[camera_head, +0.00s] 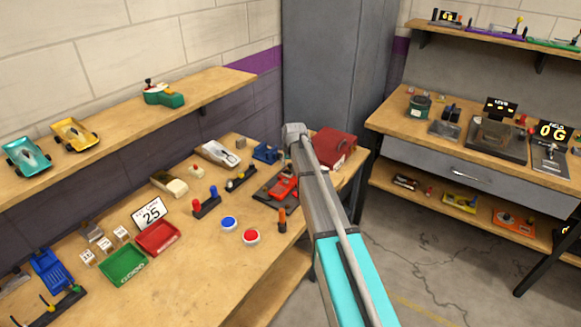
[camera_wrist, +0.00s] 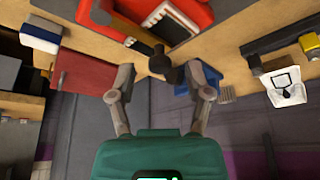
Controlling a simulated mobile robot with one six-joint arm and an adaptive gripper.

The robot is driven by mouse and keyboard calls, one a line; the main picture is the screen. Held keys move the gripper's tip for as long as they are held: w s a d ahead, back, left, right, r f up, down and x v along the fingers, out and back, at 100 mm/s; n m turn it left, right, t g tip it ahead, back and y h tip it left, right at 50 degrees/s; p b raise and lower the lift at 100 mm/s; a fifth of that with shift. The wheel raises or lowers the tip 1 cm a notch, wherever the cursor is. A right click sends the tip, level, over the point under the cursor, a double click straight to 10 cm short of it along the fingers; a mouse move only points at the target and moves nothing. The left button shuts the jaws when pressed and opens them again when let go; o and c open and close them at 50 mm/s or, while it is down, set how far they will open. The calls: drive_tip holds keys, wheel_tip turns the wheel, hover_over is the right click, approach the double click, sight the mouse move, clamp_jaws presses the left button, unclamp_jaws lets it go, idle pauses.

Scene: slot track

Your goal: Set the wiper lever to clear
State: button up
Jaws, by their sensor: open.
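My gripper (camera_wrist: 160,78) is open in the wrist view, its two grey fingers spread apart. A dark round-ended part (camera_wrist: 166,62) shows between them; I cannot tell if it is a lever or if the fingers touch it. A red unit with a dark base (camera_wrist: 180,18) lies beyond the fingers at the top of that view. In the head view a red unit on a dark base (camera_head: 283,187) stands on the left bench, beside my arm. My gripper itself is hidden behind my arm there. No wiper lever or clear mark can be read.
A red box (camera_head: 335,147) stands at the bench's far end, and a blue holder (camera_head: 267,152) is left of my arm. Red and blue buttons, trays and small stands crowd the left bench (camera_head: 195,265). Bare floor (camera_head: 440,250) separates it from the right bench (camera_head: 385,115).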

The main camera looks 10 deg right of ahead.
drive_tip(key=shift+f, duration=0.15)
clamp_jaws()
idle(0.4)
